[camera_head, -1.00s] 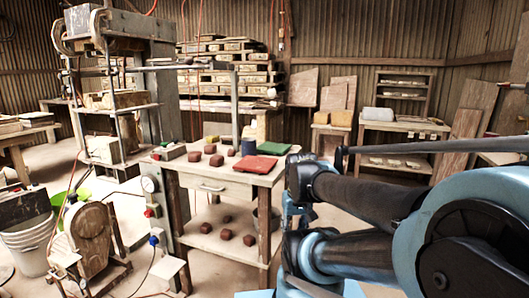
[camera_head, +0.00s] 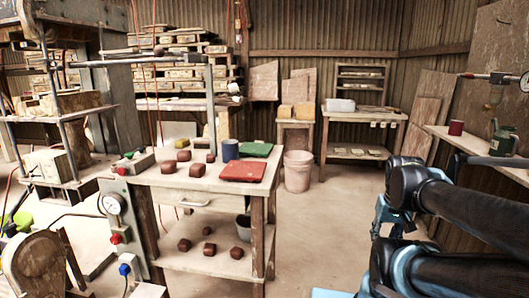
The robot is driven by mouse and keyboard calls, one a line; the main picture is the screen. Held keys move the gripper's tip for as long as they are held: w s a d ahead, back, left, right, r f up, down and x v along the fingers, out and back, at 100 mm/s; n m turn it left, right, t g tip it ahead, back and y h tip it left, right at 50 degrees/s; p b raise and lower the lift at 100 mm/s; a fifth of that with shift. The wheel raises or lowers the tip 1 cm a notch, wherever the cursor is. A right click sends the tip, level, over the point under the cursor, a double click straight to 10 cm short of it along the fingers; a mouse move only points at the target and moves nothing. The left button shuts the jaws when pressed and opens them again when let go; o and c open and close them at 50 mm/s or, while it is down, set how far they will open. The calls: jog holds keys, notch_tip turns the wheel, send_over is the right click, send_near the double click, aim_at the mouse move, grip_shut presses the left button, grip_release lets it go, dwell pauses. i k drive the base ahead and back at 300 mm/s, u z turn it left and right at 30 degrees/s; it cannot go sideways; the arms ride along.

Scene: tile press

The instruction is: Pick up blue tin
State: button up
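The blue tin (camera_head: 230,150) stands upright on the wooden table (camera_head: 185,183), near its back edge. Dark and pale-blue links of my arm fill the lower right, well away from the tin. I cannot make out my gripper in this view.
A press with posts and gauge stands at the left beside the table. More brown blocks (camera_head: 208,249) and a dark pot (camera_head: 243,226) are on the lower shelf. A pinkish bin (camera_head: 298,170) stands behind. A side shelf holds a red tin (camera_head: 456,128) and green can (camera_head: 503,141). Floor right of the table is clear.

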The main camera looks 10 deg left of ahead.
aim_at(230, 147)
jog(key=z, duration=0.9)
jog(key=k, duration=0.15)
jog(key=u, duration=1.7)
